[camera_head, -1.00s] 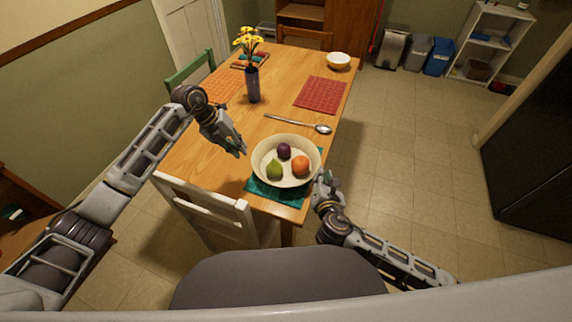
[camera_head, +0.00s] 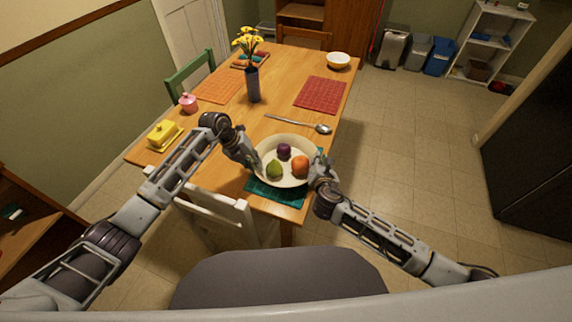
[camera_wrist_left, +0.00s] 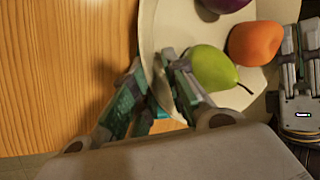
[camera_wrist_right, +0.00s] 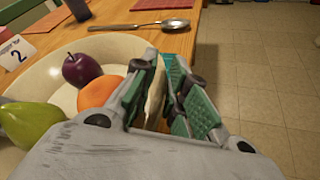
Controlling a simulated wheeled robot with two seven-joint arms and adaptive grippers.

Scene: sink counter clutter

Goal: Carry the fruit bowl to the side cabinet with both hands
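The fruit bowl (camera_head: 299,183) is a wide cream bowl on a teal placemat (camera_head: 279,193) at the table's near end. It holds a green pear (camera_head: 274,170), an orange (camera_head: 300,167) and a dark plum (camera_head: 284,151). My left gripper (camera_head: 255,166) is at the bowl's left rim. In the left wrist view its fingers (camera_wrist_left: 152,75) straddle the bowl wall. My right gripper (camera_head: 318,165) is at the right rim. In the right wrist view its fingers (camera_wrist_right: 160,72) stand either side of the rim. Whether either pair clamps the wall is unclear. The side cabinet is not identifiable.
A big spoon (camera_head: 300,124) lies just behind the bowl. A flower vase (camera_head: 253,84), yellow butter dish (camera_head: 163,134), pink jar (camera_head: 188,103) and small bowl (camera_head: 338,60) stand on the table. A white chair (camera_head: 225,205) is at the near-left edge. The floor (camera_head: 415,165) to the right is clear.

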